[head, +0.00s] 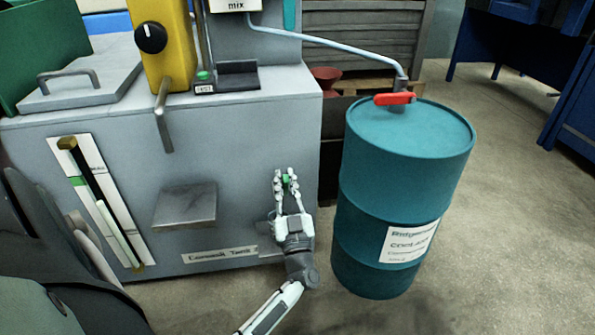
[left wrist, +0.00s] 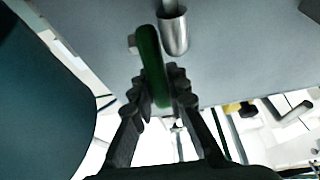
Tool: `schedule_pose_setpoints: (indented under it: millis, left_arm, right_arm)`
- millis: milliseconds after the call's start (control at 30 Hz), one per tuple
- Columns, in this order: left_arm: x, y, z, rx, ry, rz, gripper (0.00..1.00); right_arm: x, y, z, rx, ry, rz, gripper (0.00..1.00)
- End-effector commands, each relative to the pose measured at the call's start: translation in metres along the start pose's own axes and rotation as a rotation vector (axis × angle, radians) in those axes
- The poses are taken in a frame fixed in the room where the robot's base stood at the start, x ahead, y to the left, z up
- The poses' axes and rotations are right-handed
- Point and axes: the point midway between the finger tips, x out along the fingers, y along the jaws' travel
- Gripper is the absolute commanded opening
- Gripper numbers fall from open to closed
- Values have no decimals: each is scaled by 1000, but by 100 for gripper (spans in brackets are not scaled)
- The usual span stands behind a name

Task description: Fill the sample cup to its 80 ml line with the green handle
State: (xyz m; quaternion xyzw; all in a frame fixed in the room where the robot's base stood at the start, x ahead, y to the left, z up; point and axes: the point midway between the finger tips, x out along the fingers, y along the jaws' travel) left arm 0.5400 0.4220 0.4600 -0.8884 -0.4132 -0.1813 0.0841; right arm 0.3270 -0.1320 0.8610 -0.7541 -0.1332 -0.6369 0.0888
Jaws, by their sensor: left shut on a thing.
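The green handle (head: 287,182) is on the front face of the grey coolant tank (head: 235,200), near its right corner. My left gripper (head: 287,176) is shut on the green handle. In the left wrist view the green handle (left wrist: 152,68) is a long lever between the fingers of my left gripper (left wrist: 160,84). A short metal spout (left wrist: 173,32) shows beside the handle there. I cannot make out a sample cup in either view. My right gripper is not in view.
A teal drum (head: 405,190) with a red-handled valve (head: 394,99) stands close to the right of the tank. A metal shelf (head: 185,206) and a level gauge (head: 105,205) are on the tank's front. A yellow unit (head: 160,45) stands above. Floor is clear in front.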

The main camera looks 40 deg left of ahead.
Motion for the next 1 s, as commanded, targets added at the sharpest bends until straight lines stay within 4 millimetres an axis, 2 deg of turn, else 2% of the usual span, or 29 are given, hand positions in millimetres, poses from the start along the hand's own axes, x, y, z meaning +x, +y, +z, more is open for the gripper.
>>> schedule_pose_setpoints:
  millis: [33, 400, 433, 600, 867, 1000]
  left_arm:
    - [-1, 3, 8, 2, 13, 7, 0]
    - [-1, 4, 4, 0, 34, 8, 0]
    - [-1, 4, 4, 0, 34, 8, 17]
    - [0, 4, 3, 0, 34, 8, 36]
    - [1, 4, 2, -1, 35, 7, 36]
    - [4, 4, -7, -3, 36, 5, 36]
  right_arm:
    - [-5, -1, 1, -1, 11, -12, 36]
    - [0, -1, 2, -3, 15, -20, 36]
    - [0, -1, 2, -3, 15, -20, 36]
    - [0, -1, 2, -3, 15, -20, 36]
    - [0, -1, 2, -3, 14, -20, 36]
    - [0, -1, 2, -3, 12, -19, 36]
